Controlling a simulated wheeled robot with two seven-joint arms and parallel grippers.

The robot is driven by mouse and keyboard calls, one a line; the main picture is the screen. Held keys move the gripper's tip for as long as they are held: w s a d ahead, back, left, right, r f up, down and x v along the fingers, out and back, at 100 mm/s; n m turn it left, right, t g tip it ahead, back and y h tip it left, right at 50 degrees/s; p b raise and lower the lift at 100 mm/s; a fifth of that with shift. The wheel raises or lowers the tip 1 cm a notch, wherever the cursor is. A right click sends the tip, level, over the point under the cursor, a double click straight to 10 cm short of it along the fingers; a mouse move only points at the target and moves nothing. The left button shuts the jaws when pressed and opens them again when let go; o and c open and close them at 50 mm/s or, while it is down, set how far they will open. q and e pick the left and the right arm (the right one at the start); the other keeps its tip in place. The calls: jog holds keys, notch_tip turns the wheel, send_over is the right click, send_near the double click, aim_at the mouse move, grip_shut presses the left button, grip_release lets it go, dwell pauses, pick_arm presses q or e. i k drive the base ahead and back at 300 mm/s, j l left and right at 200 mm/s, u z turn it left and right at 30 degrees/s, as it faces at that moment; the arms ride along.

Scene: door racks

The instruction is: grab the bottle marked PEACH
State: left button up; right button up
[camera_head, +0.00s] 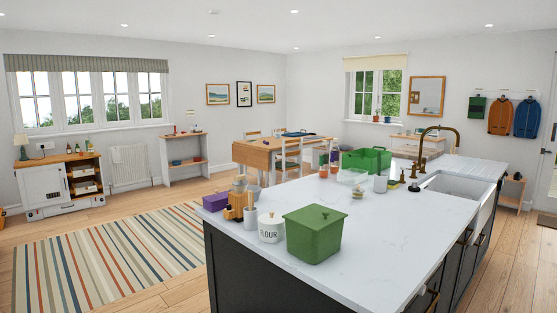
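No label reading PEACH is legible in the head view. A few small bottles (77,148) stand on top of the white cabinet (41,187) at the far left; they are too small to read. Small items also stand on the white shelf unit (164,158) by the back wall, too small to identify. Neither of my grippers is in view.
A kitchen island with a white marble top (375,240) fills the right foreground, bearing a green lidded box (313,236) and a flour jar (271,228). A striped rug (105,255) lies on open floor at left. A wooden table (253,154) stands at the back.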

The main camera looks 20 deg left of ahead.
aim_at(335, 153)
jog(key=u, duration=0.85)
jog(key=i+u, duration=0.3)
jog(key=i, duration=0.15)
jog(key=i+j+u, duration=0.15)
jog(key=i+u, duration=0.25)
jog(key=i, duration=0.3)
jog(key=i+l+u, duration=0.1)
jog(key=i+u, duration=0.3)
jog(key=i, duration=1.75)
jog(key=i+z, duration=0.15)
jog(key=i, duration=0.55)
jog(key=i+j+z, duration=0.1)
jog(key=i, duration=0.6)
jog(key=i+l+z, duration=0.15)
jog(key=i+z, duration=0.2)
jog(key=i, duration=0.15)
jog(key=i+z, duration=0.4)
jog(key=i+j+z, duration=0.35)
jog(key=i, duration=0.25)
jog(key=i+l+z, duration=0.15)
jog(key=i+z, duration=0.2)
jog(key=i, duration=0.55)
jog(key=i+j+z, duration=0.1)
jog(key=i+z, duration=0.3)
jog(key=i, duration=2.1)
jog(key=l+z, duration=0.05)
